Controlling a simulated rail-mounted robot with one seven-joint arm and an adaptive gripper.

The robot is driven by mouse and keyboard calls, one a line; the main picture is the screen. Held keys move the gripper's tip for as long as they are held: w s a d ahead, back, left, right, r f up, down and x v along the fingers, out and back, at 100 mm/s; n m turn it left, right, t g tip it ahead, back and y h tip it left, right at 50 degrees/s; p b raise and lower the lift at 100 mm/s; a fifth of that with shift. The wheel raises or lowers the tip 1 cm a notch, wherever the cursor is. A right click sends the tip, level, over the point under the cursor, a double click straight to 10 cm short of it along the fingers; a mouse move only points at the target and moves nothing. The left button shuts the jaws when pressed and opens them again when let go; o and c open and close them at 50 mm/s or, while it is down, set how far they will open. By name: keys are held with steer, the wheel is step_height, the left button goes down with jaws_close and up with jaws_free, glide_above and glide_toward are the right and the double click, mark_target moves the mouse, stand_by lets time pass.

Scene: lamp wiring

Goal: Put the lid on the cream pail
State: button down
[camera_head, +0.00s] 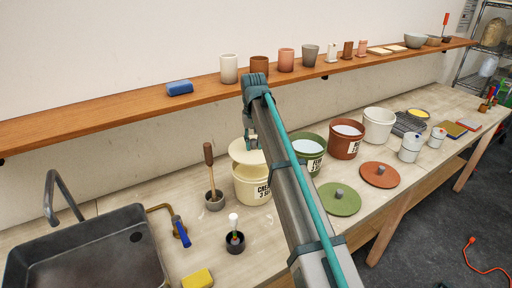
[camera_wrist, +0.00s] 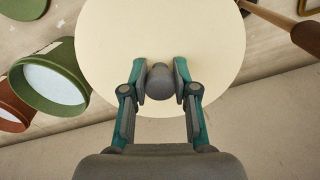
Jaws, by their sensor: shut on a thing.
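The cream pail (camera_head: 252,190) stands on the bench right of the sink, with dark lettering on its side. The round cream lid (camera_head: 243,154) is over the pail's mouth, seemingly a little above its rim; the exact gap is unclear. My gripper (camera_head: 250,142) is at the lid's top, partly hidden by my arm. In the wrist view my gripper (camera_wrist: 160,82) is shut on the grey knob of the lid (camera_wrist: 160,30), a finger on each side. The lid hides the cream pail in that view.
A green pail (camera_head: 308,151) and a rust pail (camera_head: 345,140), both open with pale contents, stand to the right. Their green lid (camera_head: 338,203) and rust lid (camera_head: 380,178) lie in front. A brush in a pot (camera_head: 213,199) stands close left. A shelf (camera_head: 120,115) runs behind.

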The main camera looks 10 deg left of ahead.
mark_target(254, 149)
steer(key=shift+r+p, duration=0.1)
steer(key=shift+p, duration=0.25)
steer(key=shift+f+b, duration=0.8)
steer(key=shift+f, duration=2)
steer(key=shift+f, duration=0.75)
steer(key=c, duration=0.8)
jaws_free()
